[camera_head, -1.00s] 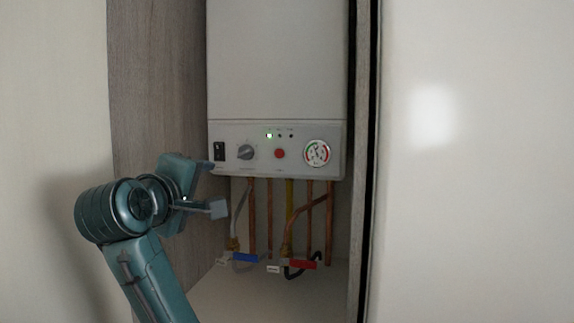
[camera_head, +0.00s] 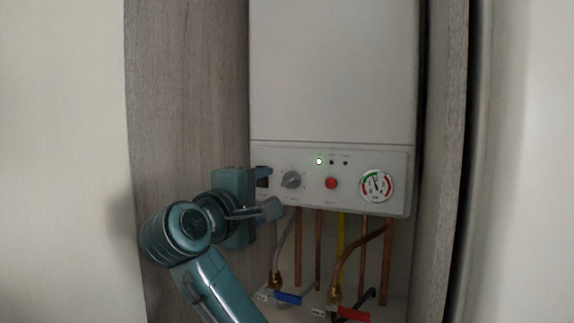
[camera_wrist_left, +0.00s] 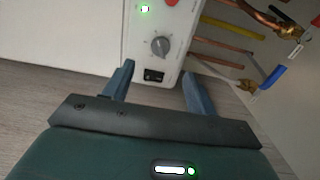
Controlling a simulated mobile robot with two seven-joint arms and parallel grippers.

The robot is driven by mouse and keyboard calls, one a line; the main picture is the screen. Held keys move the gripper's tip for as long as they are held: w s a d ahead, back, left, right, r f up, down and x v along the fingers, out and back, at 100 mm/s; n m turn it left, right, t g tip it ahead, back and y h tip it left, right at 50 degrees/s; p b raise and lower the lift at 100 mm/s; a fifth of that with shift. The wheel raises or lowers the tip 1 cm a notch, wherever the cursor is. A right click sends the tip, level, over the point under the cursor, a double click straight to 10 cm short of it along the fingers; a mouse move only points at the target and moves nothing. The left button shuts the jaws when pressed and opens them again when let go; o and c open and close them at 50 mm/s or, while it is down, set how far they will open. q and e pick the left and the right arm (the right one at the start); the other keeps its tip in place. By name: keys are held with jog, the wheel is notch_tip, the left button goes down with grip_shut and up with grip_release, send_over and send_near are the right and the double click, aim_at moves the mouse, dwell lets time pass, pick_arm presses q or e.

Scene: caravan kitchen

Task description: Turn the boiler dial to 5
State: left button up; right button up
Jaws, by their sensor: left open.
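The boiler (camera_head: 332,75) is a white box with a control strip along its bottom. The grey dial (camera_head: 292,180) sits on the strip, left of a red button (camera_head: 331,183); the number it points to is too small to read. The dial also shows in the left wrist view (camera_wrist_left: 160,46), ahead of the fingers and roughly between their lines. My left gripper (camera_head: 268,190) is open and empty, just left of the dial and apart from it. In the left wrist view its two fingers (camera_wrist_left: 158,88) stand wide apart. My right gripper is not in view.
A black rocker switch (camera_wrist_left: 153,76) lies between the fingers' lines, closer than the dial. A round gauge (camera_head: 377,186) is at the strip's right. Copper pipes (camera_head: 319,250) with blue (camera_head: 287,297) and red (camera_head: 354,314) valve handles hang below. Wooden side panels flank the boiler.

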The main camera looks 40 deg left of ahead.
aim_at(288, 182)
pick_arm(q)
jog(key=p+x, duration=0.7)
jog(key=x, duration=0.4)
jog(key=shift+a+f, duration=0.1)
jog(key=shift+a, duration=0.1)
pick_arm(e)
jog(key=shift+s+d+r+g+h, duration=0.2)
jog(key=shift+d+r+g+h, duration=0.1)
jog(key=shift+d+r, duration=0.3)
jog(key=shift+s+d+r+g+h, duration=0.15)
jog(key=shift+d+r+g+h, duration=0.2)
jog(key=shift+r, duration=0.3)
pick_arm(q)
jog(key=c, duration=1)
